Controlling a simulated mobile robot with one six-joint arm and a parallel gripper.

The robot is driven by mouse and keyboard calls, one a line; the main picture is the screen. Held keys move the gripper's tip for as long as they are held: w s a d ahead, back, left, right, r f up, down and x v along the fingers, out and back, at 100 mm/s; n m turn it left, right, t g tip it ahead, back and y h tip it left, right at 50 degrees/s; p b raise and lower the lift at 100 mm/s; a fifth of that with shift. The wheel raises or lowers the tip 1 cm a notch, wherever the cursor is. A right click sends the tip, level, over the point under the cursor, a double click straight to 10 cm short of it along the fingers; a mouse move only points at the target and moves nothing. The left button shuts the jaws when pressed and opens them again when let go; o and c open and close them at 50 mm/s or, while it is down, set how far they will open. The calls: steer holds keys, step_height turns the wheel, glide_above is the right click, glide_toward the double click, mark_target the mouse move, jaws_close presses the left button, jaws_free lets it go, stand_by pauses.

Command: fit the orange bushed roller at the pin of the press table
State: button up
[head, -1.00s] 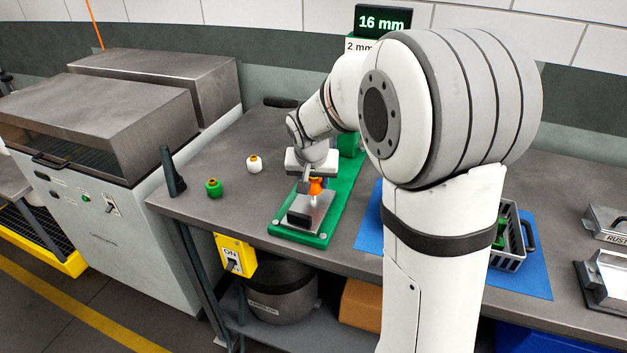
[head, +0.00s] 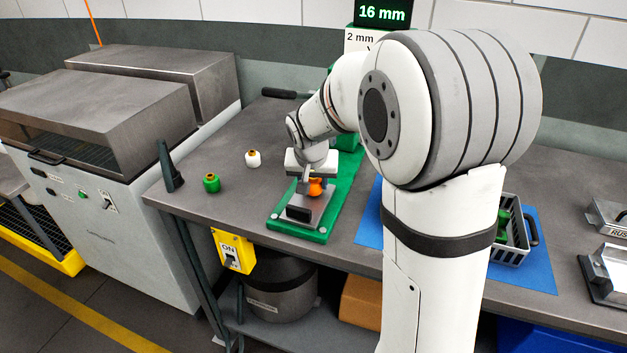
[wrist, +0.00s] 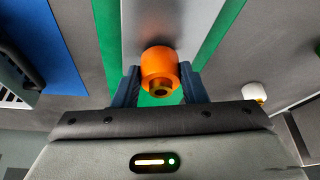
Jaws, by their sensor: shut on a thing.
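The orange bushed roller (head: 315,187) is held between the fingers of my gripper (head: 309,184), low over the grey plate of the press table (head: 322,208). In the wrist view the roller (wrist: 159,63) shows its brass bush facing the camera, with a blue finger of my gripper (wrist: 160,84) on each side. The press table has a green base and a black block at its front. The pin is hidden, so I cannot tell whether the roller is around it or just above it.
A green roller (head: 211,183) and a white roller (head: 253,159) stand on the bench to the left. A dark upright post (head: 170,167) is at the bench's left edge. A grey crate (head: 515,240) sits on a blue mat (head: 540,262) at right. A display reads 16 mm (head: 382,14).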

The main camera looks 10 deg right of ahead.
steer(key=shift+f, duration=0.25)
steer(key=o, duration=1.2)
steer(key=shift+o, duration=0.2)
steer(key=d+v, duration=0.1)
steer(key=v, duration=0.6)
steer(key=shift+a+r+b, duration=0.3)
steer(key=shift+a+r, duration=0.1)
steer(key=shift+a, duration=0.1)
steer(key=shift+s, duration=0.15)
